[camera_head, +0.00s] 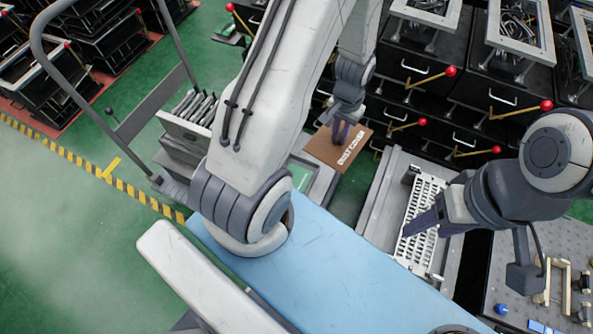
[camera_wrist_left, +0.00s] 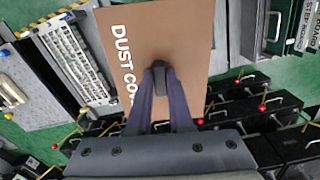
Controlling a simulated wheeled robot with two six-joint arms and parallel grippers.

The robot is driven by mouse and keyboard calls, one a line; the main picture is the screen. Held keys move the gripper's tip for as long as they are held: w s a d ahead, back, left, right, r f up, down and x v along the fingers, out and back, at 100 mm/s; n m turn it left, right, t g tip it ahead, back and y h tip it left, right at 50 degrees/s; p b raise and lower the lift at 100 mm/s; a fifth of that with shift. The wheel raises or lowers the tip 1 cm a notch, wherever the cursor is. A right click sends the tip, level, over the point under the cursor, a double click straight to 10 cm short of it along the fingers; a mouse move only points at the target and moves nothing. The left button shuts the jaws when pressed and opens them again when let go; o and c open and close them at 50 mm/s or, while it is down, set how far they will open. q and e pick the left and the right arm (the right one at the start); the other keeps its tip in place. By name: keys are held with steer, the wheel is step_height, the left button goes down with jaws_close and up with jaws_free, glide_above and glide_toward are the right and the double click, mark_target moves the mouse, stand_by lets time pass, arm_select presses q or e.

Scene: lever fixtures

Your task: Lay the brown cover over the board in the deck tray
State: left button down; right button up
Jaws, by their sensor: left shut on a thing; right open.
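The brown cover (camera_head: 338,148), printed "DUST COVER", is in the grip of my left gripper (camera_head: 346,124). In the left wrist view the cover (camera_wrist_left: 178,35) spans the upper middle, and the fingertips of my left gripper (camera_wrist_left: 160,80) are shut on it at its near part. In the head view a green board (camera_head: 300,174) shows partly in a grey tray (camera_head: 324,185), to the lower left of the cover; my arm and the cover hide some of it. My right gripper (camera_head: 425,222) is open and empty, above a white slotted panel.
The white slotted panel (camera_head: 419,205) lies in a grey tray right of the blue surface (camera_head: 330,270). Black drawer units with red-knobbed levers (camera_head: 450,71) stand behind. A grey cart rail (camera_head: 135,95) is at left. A perforated table (camera_head: 560,255) with small parts is at right.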

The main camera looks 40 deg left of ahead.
arm_select(q)
steer(key=a+f+b, duration=0.5)
steer(key=f+b, duration=0.7)
steer(key=f, duration=0.1)
steer(key=w+a+f+n+b, duration=0.1)
steer(key=a+f+b, duration=0.5)
steer(key=f+b, duration=0.6)
steer(key=a+f+n+b, duration=0.1)
steer(key=a+f+b, duration=0.5)
steer(key=f+b, duration=0.6)
step_height(320, 180, down, 3)
steer(key=shift+w+r, duration=0.1)
steer(key=shift+w, duration=0.2)
steer(key=shift+s+f+b, duration=0.15)
steer(key=shift+f+b, duration=1.85)
steer(key=shift+f, duration=2.3)
steer(key=c, duration=0.7)
jaws_free()
steer(key=shift+c, duration=0.2)
